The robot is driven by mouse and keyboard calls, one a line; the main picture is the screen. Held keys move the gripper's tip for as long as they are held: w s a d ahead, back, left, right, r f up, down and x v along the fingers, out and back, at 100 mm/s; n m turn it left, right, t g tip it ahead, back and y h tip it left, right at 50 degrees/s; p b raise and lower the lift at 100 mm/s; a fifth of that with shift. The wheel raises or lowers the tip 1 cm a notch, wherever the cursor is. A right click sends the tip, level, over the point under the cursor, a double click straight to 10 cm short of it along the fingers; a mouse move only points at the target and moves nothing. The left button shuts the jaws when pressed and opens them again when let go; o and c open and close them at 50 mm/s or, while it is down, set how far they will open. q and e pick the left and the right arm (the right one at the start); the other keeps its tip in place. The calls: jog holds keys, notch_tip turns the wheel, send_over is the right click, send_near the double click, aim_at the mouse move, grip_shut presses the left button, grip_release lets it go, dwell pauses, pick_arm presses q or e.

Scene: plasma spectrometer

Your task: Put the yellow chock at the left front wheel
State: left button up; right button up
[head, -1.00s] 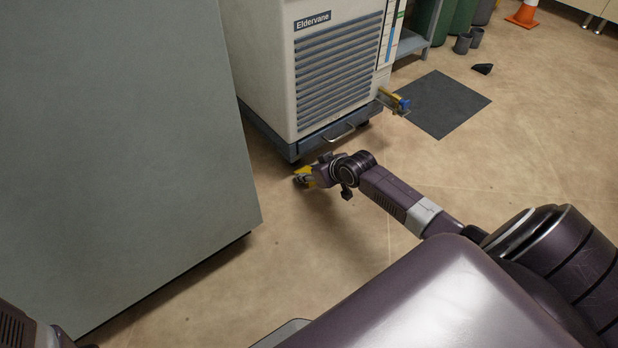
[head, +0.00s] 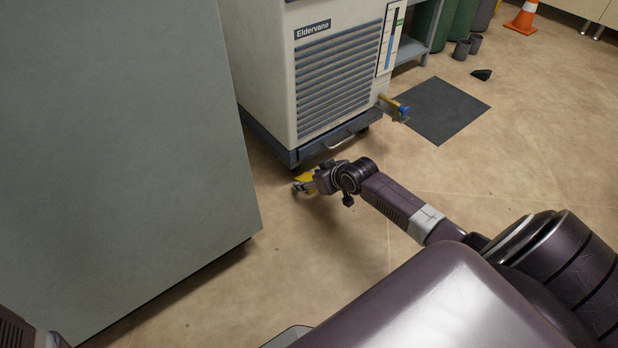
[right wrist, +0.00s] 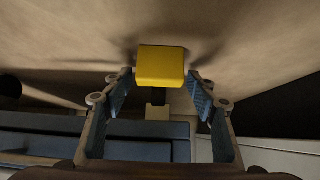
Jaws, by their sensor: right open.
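The yellow chock (head: 304,177) is low at the floor by the near front corner of the spectrometer's wheeled base (head: 292,156). The wheel at that corner is mostly hidden, so contact between it and the chock cannot be told. My right gripper (head: 302,186) is low beside the chock, partly covering it. In the right wrist view the open right gripper (right wrist: 159,80) has its two blue-padded fingers spread, and the chock (right wrist: 161,66) sits between and just beyond the tips, with gaps on both sides. My left gripper is out of view.
The tall grey-green cabinet (head: 120,150) fills the left. A dark mat (head: 437,110), a small black piece (head: 481,74) and an orange cone (head: 524,17) are beyond.

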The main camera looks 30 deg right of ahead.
jog(key=p+v, duration=0.8)
jog(key=v, duration=0.3)
jog(key=shift+r, duration=0.15)
